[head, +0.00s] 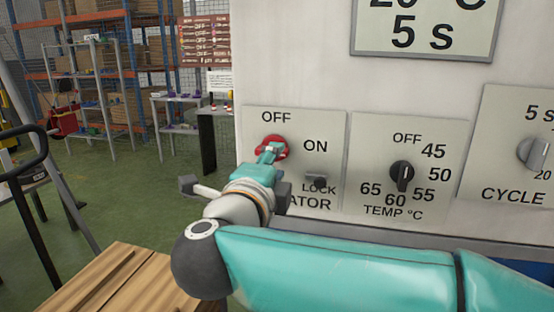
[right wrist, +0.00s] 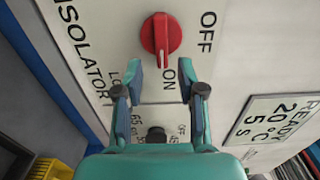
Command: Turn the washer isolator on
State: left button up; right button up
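The washer isolator's red knob (head: 272,142) is on the left panel of the machine, with OFF above it and ON to its right. In the right wrist view the red knob (right wrist: 161,38) shows fully, its handle and pale mark pointing toward the ON label. My right gripper (head: 269,153) is in front of the knob and covers part of it in the head view. In the right wrist view, my right gripper (right wrist: 161,75) has its fingers spread with nothing between them. The fingertips look apart from the knob. My left gripper is not in view.
A grey lock piece (head: 316,181) sits low on the isolator panel. A black temperature dial (head: 402,175) and a grey cycle dial (head: 533,153) are to the right. A wooden slatted top (head: 115,280) is at the lower left. Green floor is open beyond.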

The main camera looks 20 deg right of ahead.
jog(key=v, duration=0.8)
jog(key=shift+s+a, duration=0.25)
jog(key=shift+a, duration=0.05)
jog(key=shift+f, duration=0.1)
